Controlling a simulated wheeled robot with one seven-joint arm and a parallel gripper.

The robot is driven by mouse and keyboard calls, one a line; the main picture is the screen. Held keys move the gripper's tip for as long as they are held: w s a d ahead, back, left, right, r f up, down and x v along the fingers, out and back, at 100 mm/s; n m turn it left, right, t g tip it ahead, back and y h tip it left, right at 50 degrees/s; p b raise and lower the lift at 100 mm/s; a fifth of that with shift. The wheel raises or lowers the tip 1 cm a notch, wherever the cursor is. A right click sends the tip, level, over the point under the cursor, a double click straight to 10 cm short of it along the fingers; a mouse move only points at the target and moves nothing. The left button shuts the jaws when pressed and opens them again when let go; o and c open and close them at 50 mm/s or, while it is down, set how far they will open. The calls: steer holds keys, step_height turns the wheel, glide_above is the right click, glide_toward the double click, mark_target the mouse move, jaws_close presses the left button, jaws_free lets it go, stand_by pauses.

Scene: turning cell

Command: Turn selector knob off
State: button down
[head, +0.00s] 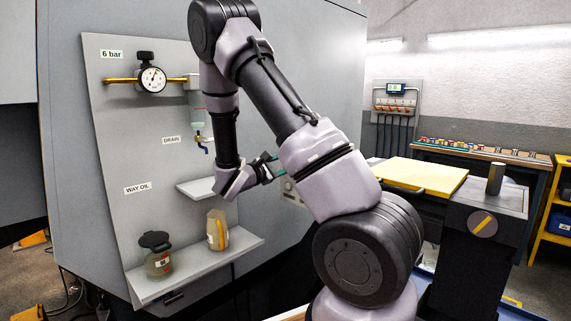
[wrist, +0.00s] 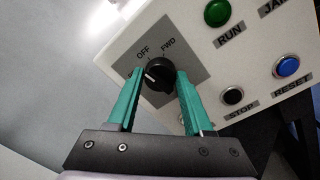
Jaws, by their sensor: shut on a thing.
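The black selector knob (wrist: 160,74) sits on a grey plate of the control panel in the wrist view. Its white pointer mark is on the left side of the knob, and the OFF label is up and left of the knob, the FWD label up and right. My gripper (wrist: 158,78) has its two green fingers on either side of the knob and is shut on it. In the head view my gripper (head: 276,168) is beside the machine wall, and my arm hides most of the panel there, so the knob does not show.
The panel also bears a green RUN button (wrist: 217,12), a black STOP button (wrist: 233,96) and a blue RESET button (wrist: 287,66). In the head view a small shelf (head: 197,188) and a larger shelf (head: 190,268) with a dark-lidded jar (head: 158,262) stand left of my gripper.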

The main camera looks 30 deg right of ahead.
steer(key=shift+f+m, duration=0.1)
steer(key=shift+m, duration=0.8)
steer(key=shift+c, duration=1.6)
jaws_free()
steer(key=shift+a, duration=0.1)
steer(key=v, duration=1)
steer(key=shift+s+a, duration=0.15)
steer(key=shift+a, duration=0.15)
